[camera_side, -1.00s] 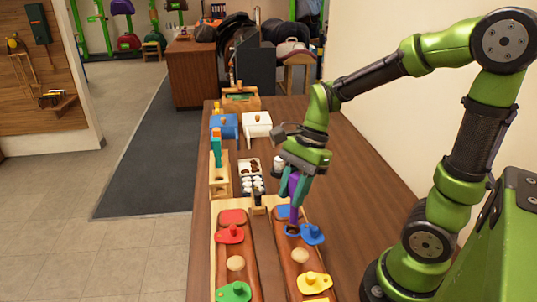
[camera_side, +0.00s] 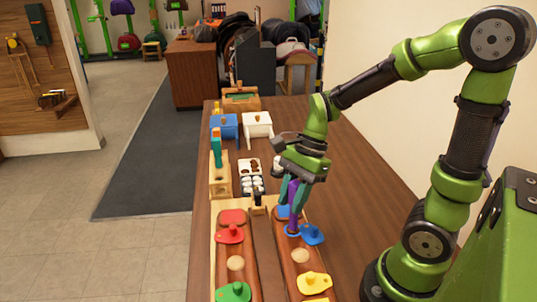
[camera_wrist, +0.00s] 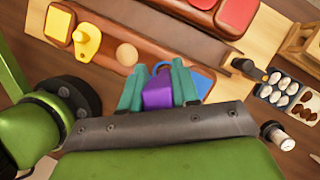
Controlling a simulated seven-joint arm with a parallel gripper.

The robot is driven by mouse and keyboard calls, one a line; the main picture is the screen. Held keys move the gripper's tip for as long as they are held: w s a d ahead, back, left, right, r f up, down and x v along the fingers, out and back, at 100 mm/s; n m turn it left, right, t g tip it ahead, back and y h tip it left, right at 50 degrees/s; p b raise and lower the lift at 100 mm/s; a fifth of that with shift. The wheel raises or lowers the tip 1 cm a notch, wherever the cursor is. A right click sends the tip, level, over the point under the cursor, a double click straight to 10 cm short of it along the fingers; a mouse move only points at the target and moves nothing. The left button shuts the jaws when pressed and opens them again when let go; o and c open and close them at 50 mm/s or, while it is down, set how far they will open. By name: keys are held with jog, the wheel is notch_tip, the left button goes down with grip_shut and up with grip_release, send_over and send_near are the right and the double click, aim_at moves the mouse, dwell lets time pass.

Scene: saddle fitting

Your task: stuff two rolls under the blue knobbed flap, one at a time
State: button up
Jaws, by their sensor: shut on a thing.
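The blue knobbed flap (camera_side: 312,235) lies on the right-hand brown padded panel, beside a blue patch (camera_side: 284,212). My gripper (camera_side: 293,193) is shut on a purple tool (camera_side: 294,186) with a ring at its lower end. The tool points down, its ring just left of the blue knob; I cannot tell whether it touches the flap. In the wrist view the purple tool (camera_wrist: 158,95) sits between my teal fingers, and the blue patch (camera_wrist: 201,84) shows to their right. A tray (camera_side: 242,197) holds white round pieces and brown pieces; I cannot tell which are rolls.
Red (camera_side: 229,234), green (camera_side: 234,292) and yellow (camera_side: 313,283) knobbed flaps lie around on the two panels. A wooden stand (camera_side: 219,182) with a teal-handled tool stands left of the tray. The table's right side is clear.

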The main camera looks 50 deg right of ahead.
aim_at(293, 184)
jog(key=shift+f, duration=0.85)
dwell(0.6)
jog(key=shift+r, duration=4.1)
jog(key=shift+w, duration=0.1)
